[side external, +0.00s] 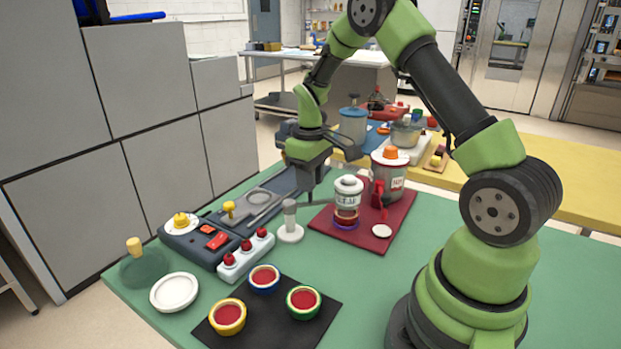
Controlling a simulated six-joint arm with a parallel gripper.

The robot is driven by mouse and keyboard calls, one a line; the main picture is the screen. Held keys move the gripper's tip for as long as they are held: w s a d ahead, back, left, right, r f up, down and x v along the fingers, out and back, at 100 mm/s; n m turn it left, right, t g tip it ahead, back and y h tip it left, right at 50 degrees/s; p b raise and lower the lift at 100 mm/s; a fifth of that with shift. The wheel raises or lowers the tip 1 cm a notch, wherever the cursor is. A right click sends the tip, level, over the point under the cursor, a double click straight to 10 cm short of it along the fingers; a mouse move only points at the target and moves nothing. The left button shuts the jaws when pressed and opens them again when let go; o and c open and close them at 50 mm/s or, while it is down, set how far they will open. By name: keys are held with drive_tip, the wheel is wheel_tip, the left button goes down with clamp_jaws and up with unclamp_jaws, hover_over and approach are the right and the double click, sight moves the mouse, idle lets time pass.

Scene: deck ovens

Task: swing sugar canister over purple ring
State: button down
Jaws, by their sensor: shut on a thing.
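The sugar canister (347,190) is a small white-lidded jar with dark lettering and a red lower part. It appears upright directly above the purple ring (345,224), which shows around its foot; I cannot tell whether they touch. A thin grey bar (320,203) runs from a grey post on a round white base (290,235) to the canister's side. My gripper (309,188) points down beside the post, left of the canister. Its jaws are shut, apparently on the grey bar; the fingertips are dark and the contact is hard to make out.
A larger canister (388,178) with an orange knob and red tap stands behind on the dark red mat (392,213). A white disc (382,231) lies nearby. Control boxes (210,238) stand left; several coloured cups sit on a black mat (308,326) in front. Green table is free at right.

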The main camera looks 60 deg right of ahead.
drive_tip(key=shift+d, duration=0.1)
idle(0.3)
drive_tip(key=c, duration=0.9)
unclamp_jaws()
drive_tip(key=shift+c, duration=0.2)
wheel_tip(320, 180, up, 10)
drive_tip(key=s+a+r+m+t, duration=0.2)
drive_tip(key=s+a+r+t, duration=0.2)
drive_tip(key=s+a+r, duration=0.55)
drive_tip(key=s+a+m+t+y, duration=0.2)
drive_tip(key=s+a+t, duration=0.1)
drive_tip(key=s+a, duration=0.4)
drive_tip(key=shift+s+a, duration=0.2)
drive_tip(key=shift+s, duration=0.45)
